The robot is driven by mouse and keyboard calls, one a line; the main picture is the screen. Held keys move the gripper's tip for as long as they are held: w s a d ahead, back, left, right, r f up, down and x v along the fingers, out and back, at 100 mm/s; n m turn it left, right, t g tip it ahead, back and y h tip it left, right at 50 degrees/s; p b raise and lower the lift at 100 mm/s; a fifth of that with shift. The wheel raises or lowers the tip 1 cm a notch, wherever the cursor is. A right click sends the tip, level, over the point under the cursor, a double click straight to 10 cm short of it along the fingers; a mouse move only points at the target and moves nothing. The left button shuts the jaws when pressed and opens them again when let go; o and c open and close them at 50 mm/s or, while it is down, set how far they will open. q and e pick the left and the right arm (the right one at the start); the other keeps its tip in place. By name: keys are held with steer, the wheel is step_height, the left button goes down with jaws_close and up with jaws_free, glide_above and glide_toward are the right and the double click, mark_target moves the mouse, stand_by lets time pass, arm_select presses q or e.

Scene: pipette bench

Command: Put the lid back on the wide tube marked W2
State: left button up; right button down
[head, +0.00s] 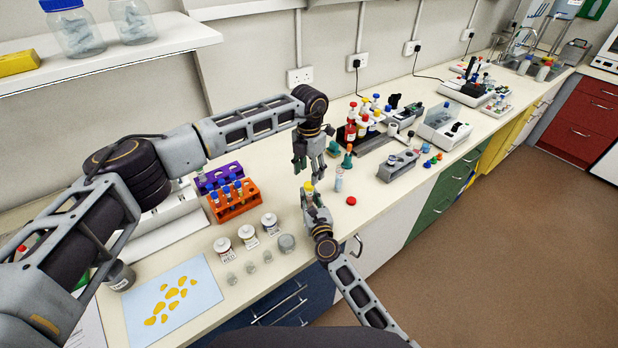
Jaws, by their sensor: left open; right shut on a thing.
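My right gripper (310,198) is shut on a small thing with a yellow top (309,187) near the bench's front. The fingers hide most of this thing, and I cannot tell whether it is a capped tube or a lid alone. My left gripper (308,170) is open, pointing down just above the yellow top, apart from it as far as I can see. A slim pale tube (338,182) stands upright to the right of both grippers. A red lid (351,201) lies flat on the bench beside it. No W2 mark is readable.
An orange rack (236,208) and a purple rack (222,171) with tubes stand left. Labelled white jars (222,246) stand in front. Red and yellow capped bottles (351,131) and a grey block (398,166) stand right.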

arm_select(q)
step_height(320, 180, up, 7)
steer(key=shift+r, duration=0.15)
stand_by(0.4)
arm_select(e)
steer(key=c, duration=1.2)
jaws_free()
steer(key=shift+o, duration=0.2)
steer(key=shift+s, duration=0.1)
steer(key=shift+v, duration=5.9)
